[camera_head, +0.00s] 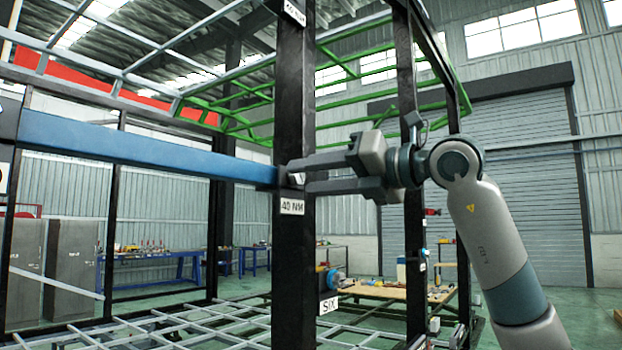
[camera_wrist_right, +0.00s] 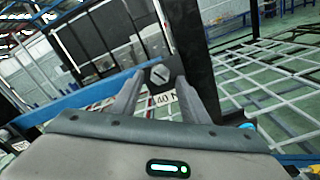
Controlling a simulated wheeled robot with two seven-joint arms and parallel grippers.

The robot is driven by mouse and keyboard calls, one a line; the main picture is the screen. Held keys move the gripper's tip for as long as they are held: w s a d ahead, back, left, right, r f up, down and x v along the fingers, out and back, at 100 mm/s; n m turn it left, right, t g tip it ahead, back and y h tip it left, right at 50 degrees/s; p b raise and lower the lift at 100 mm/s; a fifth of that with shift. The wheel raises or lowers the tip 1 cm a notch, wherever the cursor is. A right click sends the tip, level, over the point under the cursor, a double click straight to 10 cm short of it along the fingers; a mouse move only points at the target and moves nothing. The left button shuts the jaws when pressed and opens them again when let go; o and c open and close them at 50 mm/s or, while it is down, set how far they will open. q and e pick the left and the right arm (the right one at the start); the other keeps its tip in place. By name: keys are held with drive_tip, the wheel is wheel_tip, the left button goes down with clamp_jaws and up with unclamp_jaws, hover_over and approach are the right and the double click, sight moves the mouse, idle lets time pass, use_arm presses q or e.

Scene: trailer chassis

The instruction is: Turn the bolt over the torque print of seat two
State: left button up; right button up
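A black upright post (camera_head: 294,90) carries a white print reading "40 NM" (camera_head: 292,207). A small pale marked piece, which looks like the bolt (camera_head: 298,178), sits just above that print, partly covered by my gripper. In the right wrist view the bolt (camera_wrist_right: 160,74) shows as a dark head with a white mark, between the fingertips, with the print (camera_wrist_right: 164,98) below it. My right gripper (camera_head: 291,177) comes in from the right, its two fingers spread above and below the bolt. Whether they touch it, I cannot tell. No print naming seat two is readable. My left gripper is out of view.
A blue beam (camera_head: 140,150) runs left from the post. Green bars (camera_head: 350,125) cross above my right arm. A wooden-topped table (camera_head: 385,291) stands behind.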

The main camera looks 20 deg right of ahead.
drive_tip(key=shift+s+d, duration=0.15)
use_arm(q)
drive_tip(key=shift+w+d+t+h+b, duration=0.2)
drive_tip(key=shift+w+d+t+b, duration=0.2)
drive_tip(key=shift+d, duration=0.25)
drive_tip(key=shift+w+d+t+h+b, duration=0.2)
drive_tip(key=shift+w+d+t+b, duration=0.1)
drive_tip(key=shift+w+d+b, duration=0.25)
use_arm(e)
drive_tip(key=v, duration=1.7)
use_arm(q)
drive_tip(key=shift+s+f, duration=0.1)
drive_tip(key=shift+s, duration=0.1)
use_arm(e)
drive_tip(key=shift+s+d, duration=0.15)
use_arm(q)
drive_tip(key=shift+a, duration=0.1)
use_arm(e)
drive_tip(key=shift+f, duration=0.1)
